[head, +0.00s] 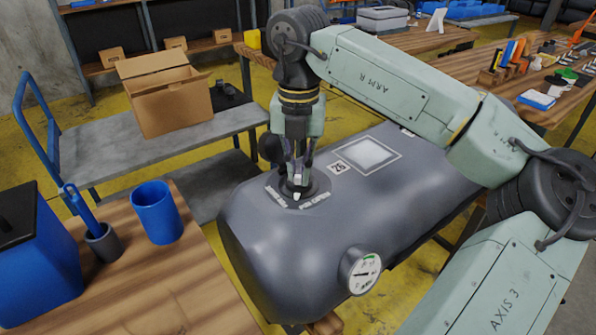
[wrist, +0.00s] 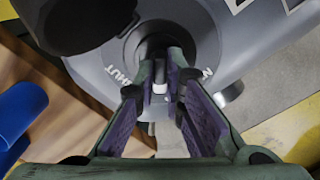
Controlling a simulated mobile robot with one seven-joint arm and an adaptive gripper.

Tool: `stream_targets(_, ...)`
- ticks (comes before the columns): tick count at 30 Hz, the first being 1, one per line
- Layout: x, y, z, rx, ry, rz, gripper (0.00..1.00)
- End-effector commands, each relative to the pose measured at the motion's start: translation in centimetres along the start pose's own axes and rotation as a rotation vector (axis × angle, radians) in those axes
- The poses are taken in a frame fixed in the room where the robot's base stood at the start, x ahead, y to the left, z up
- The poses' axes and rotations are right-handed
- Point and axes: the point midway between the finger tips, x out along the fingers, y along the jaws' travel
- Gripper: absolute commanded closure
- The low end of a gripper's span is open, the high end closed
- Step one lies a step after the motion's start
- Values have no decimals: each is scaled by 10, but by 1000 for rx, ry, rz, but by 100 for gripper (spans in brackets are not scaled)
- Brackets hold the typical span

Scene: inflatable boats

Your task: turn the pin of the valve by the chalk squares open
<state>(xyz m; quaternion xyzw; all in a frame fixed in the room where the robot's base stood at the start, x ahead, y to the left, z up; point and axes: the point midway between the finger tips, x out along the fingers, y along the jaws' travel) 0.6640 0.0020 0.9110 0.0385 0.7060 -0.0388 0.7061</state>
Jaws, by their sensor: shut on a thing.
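The grey inflated tube (head: 270,240) lies across the middle of the head view. A valve (head: 322,187) with a dark round base is set in its top left part, with white lettering around it. A pale square in a thin outline (head: 370,155) is marked on the tube to the right of the valve. My gripper (head: 298,181) points down over the valve. In the wrist view its fingers (wrist: 165,78) are closed on the small pale pin (wrist: 160,88) at the valve's centre. The pin's exact angle is hard to read.
A round black cap (head: 271,148) hangs beside my gripper. A pressure gauge (head: 362,271) sits on the tube's near side. A wooden table with a blue cup (head: 157,212) stands at left. A cart with a cardboard box (head: 165,98) stands behind.

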Motion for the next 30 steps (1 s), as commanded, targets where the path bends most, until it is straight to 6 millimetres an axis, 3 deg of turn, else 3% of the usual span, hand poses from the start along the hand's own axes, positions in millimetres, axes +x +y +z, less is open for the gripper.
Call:
stream_targets(18, 0, -2, 1, -546, -1, 1, 100)
stream_targets(30, 0, -2, 1, -726, -1, 1, 100)
